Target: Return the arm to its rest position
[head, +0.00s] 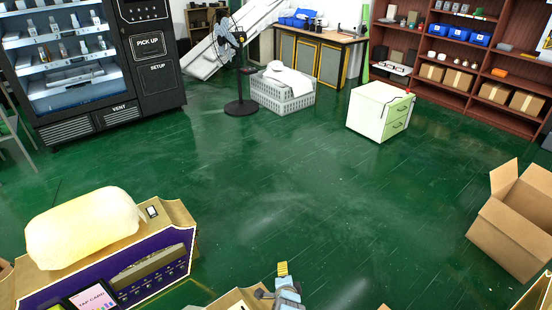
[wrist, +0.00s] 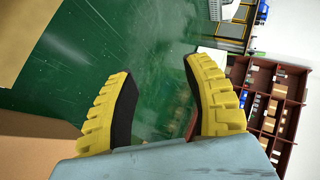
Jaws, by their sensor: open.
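My gripper (wrist: 162,105) shows in the wrist view with its two yellow, black-padded fingers spread wide apart. Nothing is between the fingers; only the green floor and part of the room show past them. In the head view my gripper (head: 283,270) is at the bottom edge, right of the middle, with a small yellow fingertip part and grey links visible. The rest of my arm is cut off by the frame's lower edge.
A purple-fronted machine (head: 120,275) with a pale yellow bulky top stands at bottom left. An open cardboard box (head: 515,225) is at right. A black vending machine (head: 150,55), a fan (head: 238,70), a white drawer cabinet (head: 375,112) and shelves (head: 485,50) stand farther back. The middle floor is clear.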

